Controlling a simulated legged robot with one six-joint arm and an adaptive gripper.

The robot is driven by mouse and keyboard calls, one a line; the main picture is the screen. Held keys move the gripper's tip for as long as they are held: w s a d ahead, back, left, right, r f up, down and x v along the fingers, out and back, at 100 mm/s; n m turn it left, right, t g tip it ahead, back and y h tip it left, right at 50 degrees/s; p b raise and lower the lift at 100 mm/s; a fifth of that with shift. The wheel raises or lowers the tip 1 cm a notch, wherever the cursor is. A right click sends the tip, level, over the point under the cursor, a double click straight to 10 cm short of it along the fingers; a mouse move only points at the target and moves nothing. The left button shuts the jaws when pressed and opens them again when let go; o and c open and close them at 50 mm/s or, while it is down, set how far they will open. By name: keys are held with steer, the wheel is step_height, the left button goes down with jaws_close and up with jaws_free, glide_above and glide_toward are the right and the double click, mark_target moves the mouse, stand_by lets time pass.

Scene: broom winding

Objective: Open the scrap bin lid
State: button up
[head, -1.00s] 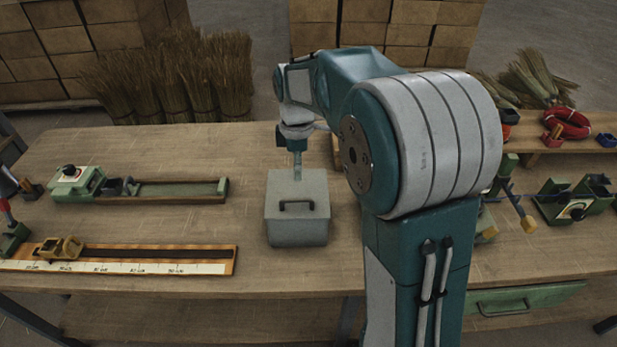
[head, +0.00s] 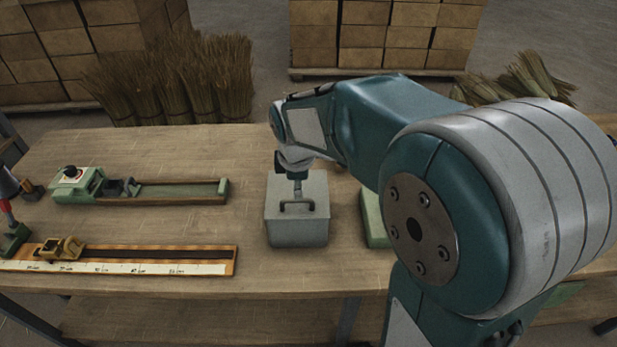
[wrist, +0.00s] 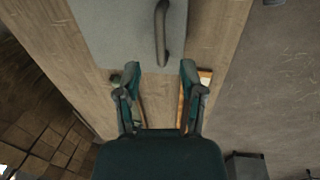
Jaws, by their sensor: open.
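The scrap bin (head: 297,232) is a grey box on the workbench, with its lid (head: 312,187) shut on top. A dark bar handle (head: 297,207) runs across the lid near its front edge; it also shows in the wrist view (wrist: 162,35). My gripper (head: 297,190) is above the lid, just behind the handle in the head view. In the wrist view my gripper (wrist: 160,68) has its two fingers apart with nothing between them. The handle lies beyond the fingertips, roughly in line with the gap. I cannot tell the exact height between them.
A green clamp fixture (head: 140,190) and a measuring board (head: 120,258) lie on the workbench (head: 180,150) to the left. A green box (head: 374,222) stands close to the bin's right, partly behind my arm. Brooms (head: 175,80) and stacked boxes stand behind.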

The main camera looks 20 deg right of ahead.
steer(key=s+r+m+t, duration=0.1)
steer(key=s+r+m, duration=0.3)
steer(key=s+r, duration=0.3)
steer(key=shift+r+m, duration=0.3)
steer(key=shift+r, duration=0.25)
steer(key=shift+s, duration=0.1)
steer(key=s+m+t, duration=0.3)
steer(key=s+m, duration=0.6)
steer(key=s, duration=0.3)
steer(key=w+a+f+n+g, duration=0.1)
steer(key=w+f+n+g, duration=0.1)
steer(key=w+n, duration=0.6)
steer(key=w+f+n+g, duration=0.1)
steer(key=w+n+g, duration=0.1)
steer(key=w+n, duration=0.65)
steer(key=w+f+m, duration=0.1)
steer(key=f, duration=0.2)
steer(key=w+f+m, duration=0.1)
steer(key=f, duration=0.2)
steer(key=w+f+m, duration=0.1)
steer(key=f, duration=0.3)
steer(key=shift+w+d, duration=0.35)
steer(key=shift+w, duration=0.05)
